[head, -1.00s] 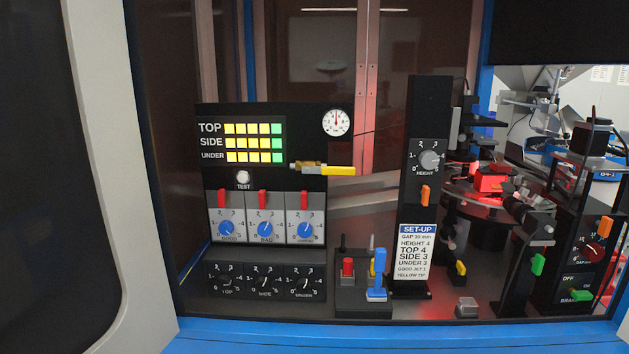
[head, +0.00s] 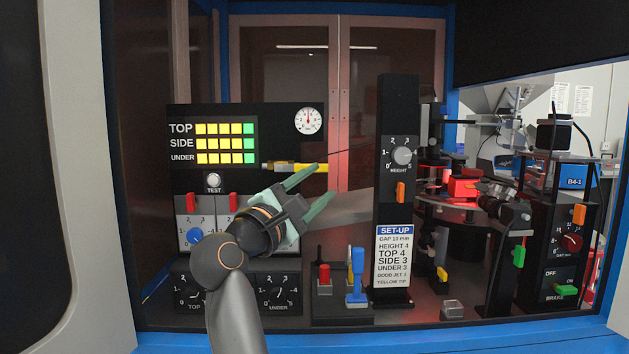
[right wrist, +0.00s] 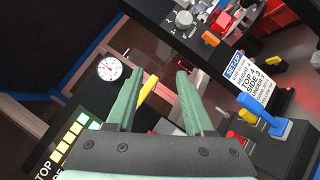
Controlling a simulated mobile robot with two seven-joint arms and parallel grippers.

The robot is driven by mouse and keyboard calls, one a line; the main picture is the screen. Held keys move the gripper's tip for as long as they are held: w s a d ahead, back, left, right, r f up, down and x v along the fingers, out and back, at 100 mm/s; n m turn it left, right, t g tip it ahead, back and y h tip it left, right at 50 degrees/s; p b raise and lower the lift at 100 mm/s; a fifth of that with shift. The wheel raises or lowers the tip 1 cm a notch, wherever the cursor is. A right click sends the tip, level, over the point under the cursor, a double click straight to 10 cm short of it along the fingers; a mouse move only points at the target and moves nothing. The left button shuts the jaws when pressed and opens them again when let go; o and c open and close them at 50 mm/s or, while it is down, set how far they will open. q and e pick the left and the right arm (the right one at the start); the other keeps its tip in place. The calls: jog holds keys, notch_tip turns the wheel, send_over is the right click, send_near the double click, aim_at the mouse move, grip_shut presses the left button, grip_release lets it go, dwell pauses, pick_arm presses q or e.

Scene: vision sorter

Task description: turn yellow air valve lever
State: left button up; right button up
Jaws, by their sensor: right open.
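The yellow air valve lever (head: 310,168) sticks out to the right, level, from a brass valve body on the black panel, below the round gauge. My right gripper (head: 322,186) is open, with its green fingers pointing right and up, just in front of and below the lever. In the right wrist view, the lever (right wrist: 149,86) shows between the two open fingers (right wrist: 155,68), nearer the left one. Its lower part is hidden behind that finger. I cannot tell whether a finger touches it. My left gripper is not in view.
The round gauge (head: 308,121) is above the lever. A black post with the HEIGHT knob (head: 402,155) and an orange lever stands to the right. A red button (head: 324,275) and a blue lever (head: 357,272) stand below. My arm covers some panel dials.

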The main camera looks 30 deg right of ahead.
jog(key=w+a+r+m+t+y, duration=0.1)
jog(key=w+a+m+t+y, duration=0.15)
jog(key=a+y, duration=0.25)
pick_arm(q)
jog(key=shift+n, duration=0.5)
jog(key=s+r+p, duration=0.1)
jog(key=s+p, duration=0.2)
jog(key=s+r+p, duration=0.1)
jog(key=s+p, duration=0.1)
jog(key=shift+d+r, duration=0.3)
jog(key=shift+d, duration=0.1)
pick_arm(e)
jog(key=x, duration=1.2)
jog(key=shift+d+r, duration=0.25)
jog(key=shift+m, duration=0.25)
jog(key=c, duration=0.4)
grip_shut()
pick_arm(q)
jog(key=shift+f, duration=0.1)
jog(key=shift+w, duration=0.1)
